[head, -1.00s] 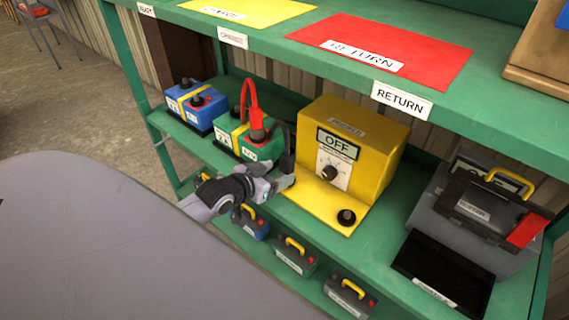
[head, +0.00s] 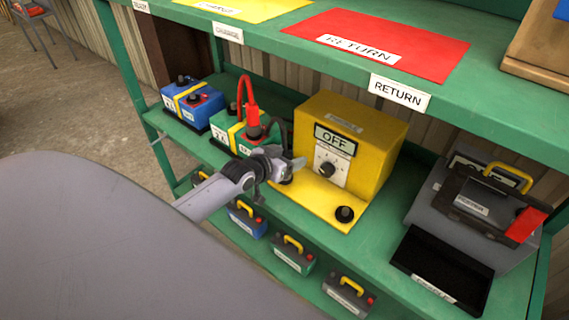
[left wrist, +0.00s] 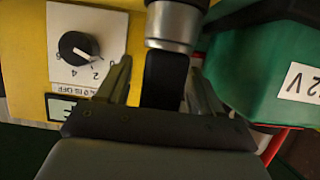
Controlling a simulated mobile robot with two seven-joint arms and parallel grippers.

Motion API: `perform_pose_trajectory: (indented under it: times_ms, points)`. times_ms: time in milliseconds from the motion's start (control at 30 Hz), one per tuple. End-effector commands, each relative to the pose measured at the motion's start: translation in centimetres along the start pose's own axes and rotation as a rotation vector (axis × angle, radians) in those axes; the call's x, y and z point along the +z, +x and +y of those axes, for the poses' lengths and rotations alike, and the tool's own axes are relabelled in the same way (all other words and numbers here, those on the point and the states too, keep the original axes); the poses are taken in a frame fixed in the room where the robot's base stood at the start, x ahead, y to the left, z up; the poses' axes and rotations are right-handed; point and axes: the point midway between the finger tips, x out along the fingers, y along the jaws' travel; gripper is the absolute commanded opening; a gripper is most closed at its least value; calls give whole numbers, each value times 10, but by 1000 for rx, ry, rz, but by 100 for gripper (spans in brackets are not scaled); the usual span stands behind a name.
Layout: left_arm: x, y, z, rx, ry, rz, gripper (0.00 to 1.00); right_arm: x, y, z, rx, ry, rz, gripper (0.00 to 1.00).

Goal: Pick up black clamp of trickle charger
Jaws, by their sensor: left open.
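The yellow trickle charger (head: 385,140) stands on the green middle shelf; its display reads OFF. The black clamp and its cable (head: 281,128) are beside the charger's left side, partly hidden by my left gripper (head: 290,165). In the left wrist view, the dark clamp (left wrist: 164,80) lies between the two fingers of my open left gripper (left wrist: 160,88), with gaps visible on both sides. A grey metal cylinder (left wrist: 172,25) is just beyond it. The red clamp (head: 251,105) is on the green battery (head: 228,130). My right gripper is not in view.
A blue battery (head: 193,103) stands left of the green one. A grey tester (head: 470,205) with a black tray (head: 440,270) is at the right. The upper shelf (head: 480,95) overhangs. Several small batteries (head: 293,256) stand on the lower shelf.

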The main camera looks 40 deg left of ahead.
Motion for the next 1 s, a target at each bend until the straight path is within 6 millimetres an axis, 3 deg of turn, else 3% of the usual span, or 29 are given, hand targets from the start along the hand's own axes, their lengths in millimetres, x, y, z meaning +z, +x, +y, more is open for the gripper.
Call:
perform_pose_trajectory:
  times_ms: [133,300,400,767,1000]
  points:
    - [0,0,0,0,0,0,66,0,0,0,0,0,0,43]
    - [0,0,0,0,0,0,11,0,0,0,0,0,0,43]
    - [-1,0,0,0,0,2,1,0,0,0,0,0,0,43]
    - [-9,-4,0,0,0,4,1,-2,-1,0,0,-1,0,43]
    - [-47,-19,0,0,1,8,1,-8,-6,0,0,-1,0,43]
